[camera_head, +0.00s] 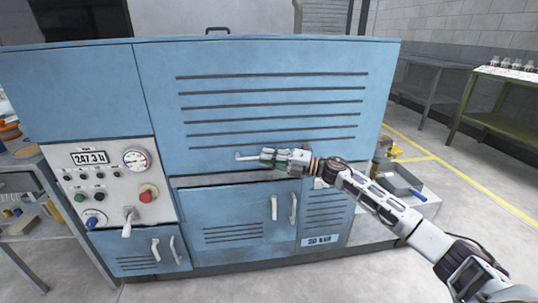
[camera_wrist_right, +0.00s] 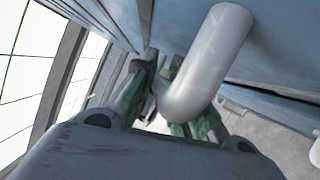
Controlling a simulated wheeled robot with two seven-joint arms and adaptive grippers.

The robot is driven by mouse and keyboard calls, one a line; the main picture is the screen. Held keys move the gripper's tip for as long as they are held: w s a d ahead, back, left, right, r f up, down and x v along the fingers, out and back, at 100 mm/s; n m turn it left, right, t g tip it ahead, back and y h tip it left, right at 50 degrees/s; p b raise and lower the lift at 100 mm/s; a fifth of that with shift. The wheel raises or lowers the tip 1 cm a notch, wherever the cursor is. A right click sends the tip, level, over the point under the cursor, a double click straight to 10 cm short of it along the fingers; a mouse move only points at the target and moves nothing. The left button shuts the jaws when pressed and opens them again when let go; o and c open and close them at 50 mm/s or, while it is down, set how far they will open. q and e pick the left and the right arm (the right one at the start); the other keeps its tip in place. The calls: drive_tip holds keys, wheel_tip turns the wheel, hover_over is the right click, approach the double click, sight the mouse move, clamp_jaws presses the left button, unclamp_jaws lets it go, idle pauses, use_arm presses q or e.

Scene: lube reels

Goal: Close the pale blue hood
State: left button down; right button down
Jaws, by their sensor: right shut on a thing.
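The pale blue hood (camera_head: 270,95) is the large slatted front panel of the machine in the head view. A narrow dark and grey gap shows along its lower edge. Its white bar handle (camera_head: 246,156) sits near the bottom middle; it also shows large in the wrist view (camera_wrist_right: 212,62). My right gripper (camera_head: 270,157) is at this handle, its green-padded fingers shut around the bar. In the wrist view the fingers (camera_wrist_right: 165,100) are partly hidden behind the handle. My left gripper is not in view.
Below the hood are blue doors (camera_head: 235,225) with white handles. A control panel (camera_head: 110,185) with gauge, red button and lever is at left. Shelving (camera_head: 30,215) stands far left, a green-framed table (camera_head: 480,100) at right.

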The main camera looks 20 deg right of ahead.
drive_tip(key=shift+w+f, duration=0.1)
drive_tip(key=shift+f, duration=0.8)
drive_tip(key=c, duration=1.7)
unclamp_jaws()
drive_tip(key=shift+w+f, duration=0.1)
drive_tip(key=shift+d, duration=0.1)
